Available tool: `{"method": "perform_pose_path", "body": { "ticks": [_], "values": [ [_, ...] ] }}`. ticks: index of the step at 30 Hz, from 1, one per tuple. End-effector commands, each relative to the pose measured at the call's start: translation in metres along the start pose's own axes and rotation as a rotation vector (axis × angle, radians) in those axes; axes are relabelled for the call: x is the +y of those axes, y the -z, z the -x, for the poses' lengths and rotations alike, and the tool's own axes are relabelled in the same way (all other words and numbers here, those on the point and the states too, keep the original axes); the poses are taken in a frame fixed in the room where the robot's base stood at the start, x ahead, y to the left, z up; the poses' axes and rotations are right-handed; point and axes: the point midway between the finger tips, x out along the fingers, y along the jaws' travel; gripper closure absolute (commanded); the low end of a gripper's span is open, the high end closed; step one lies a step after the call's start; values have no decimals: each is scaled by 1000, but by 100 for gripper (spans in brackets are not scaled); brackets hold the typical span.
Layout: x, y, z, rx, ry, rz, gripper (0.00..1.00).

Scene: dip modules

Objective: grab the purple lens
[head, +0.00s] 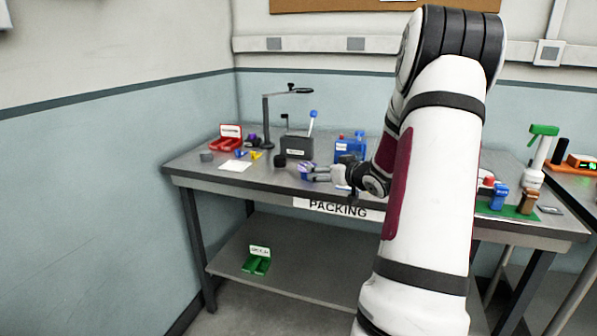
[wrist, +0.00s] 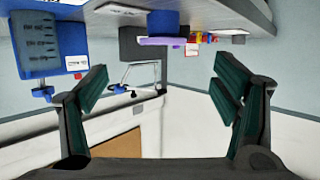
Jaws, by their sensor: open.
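A flat purple piece (wrist: 155,41), which looks like the purple lens, shows against a short blue cylinder (wrist: 163,20) in the wrist view, where the scene appears upside down. In the head view a small purple and blue item (head: 304,167) sits near the table's front edge, close to my fingertips. My gripper (head: 306,173) reaches in from the right, low over the table. In the wrist view my gripper (wrist: 162,70) is open and empty, with its dark green fingers wide apart. The lens lies beyond the fingertips, between their lines, apart from both.
The grey table (head: 330,185) holds a dark bin (head: 297,147), a blue box (head: 348,148), a black cylinder (head: 280,160), a red tray (head: 226,142) and a lamp stand (head: 267,122). A white sheet (head: 235,166) lies at left. A green tray (head: 256,264) is on the lower shelf.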

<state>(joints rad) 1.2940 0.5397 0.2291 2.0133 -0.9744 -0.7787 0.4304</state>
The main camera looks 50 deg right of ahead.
Motion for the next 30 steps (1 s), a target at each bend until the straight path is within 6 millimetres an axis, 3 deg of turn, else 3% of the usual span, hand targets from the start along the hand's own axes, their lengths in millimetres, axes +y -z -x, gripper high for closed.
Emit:
{"method": "perform_pose_path", "body": {
  "ticks": [4,13,21,30],
  "values": [
    [-1,-1,-28,0,0,0,19],
    [-2,-1,-50,-1,0,0,19],
    [-8,-3,-87,-1,-1,0,19],
    [-8,-1,-96,-1,-2,0,19]
  ]
}}
